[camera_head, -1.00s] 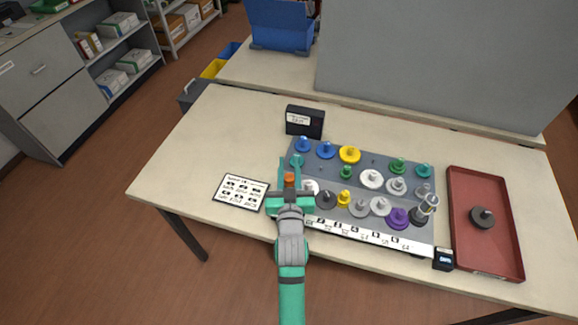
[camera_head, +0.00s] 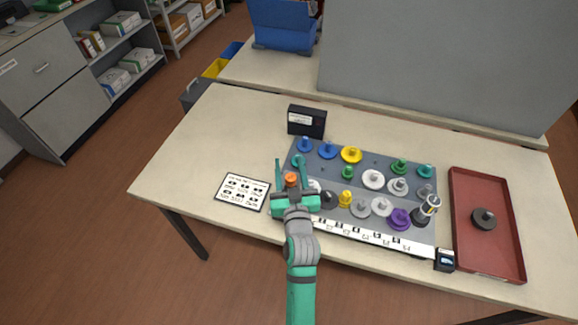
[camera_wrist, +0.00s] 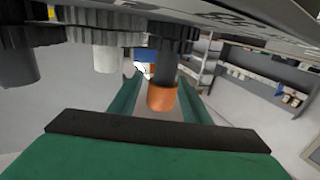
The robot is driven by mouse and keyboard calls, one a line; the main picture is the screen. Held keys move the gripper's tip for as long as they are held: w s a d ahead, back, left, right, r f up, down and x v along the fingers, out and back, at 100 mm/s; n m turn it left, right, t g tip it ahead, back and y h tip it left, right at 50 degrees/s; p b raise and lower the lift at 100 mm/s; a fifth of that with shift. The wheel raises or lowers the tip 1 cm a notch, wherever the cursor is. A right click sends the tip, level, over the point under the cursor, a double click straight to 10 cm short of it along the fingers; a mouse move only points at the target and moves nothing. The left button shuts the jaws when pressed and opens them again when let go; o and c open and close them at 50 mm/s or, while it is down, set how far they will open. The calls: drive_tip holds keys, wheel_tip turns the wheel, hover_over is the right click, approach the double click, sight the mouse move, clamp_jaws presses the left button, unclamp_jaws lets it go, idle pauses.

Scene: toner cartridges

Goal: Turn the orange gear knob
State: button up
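The orange gear knob (camera_head: 290,179) stands at the left end of the grey board (camera_head: 322,163) in the head view. In the wrist view the orange knob (camera_wrist: 161,98) shows between the two green fingers. My gripper (camera_head: 291,168) is open, with one finger on each side of the orange knob. A gap shows beside the knob in the wrist view; I cannot tell whether either finger touches it. The base of the orange gear is mostly hidden by my gripper.
Several other coloured gears and knobs crowd the board, with a white gear (camera_head: 314,186) close to the right of my gripper. A label card (camera_head: 243,192) lies to the left. A black box (camera_head: 306,121) stands behind. A red tray (camera_head: 488,252) lies at the right.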

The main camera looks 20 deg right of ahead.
sight(292, 182)
drive_tip(key=s, duration=0.3)
drive_tip(key=s+a, duration=0.1)
drive_tip(key=s, duration=0.5)
drive_tip(key=shift+s+a, duration=0.2)
drive_tip(key=shift+a, duration=0.15)
drive_tip(key=shift+s+a, duration=0.15)
drive_tip(key=shift+s, duration=0.4)
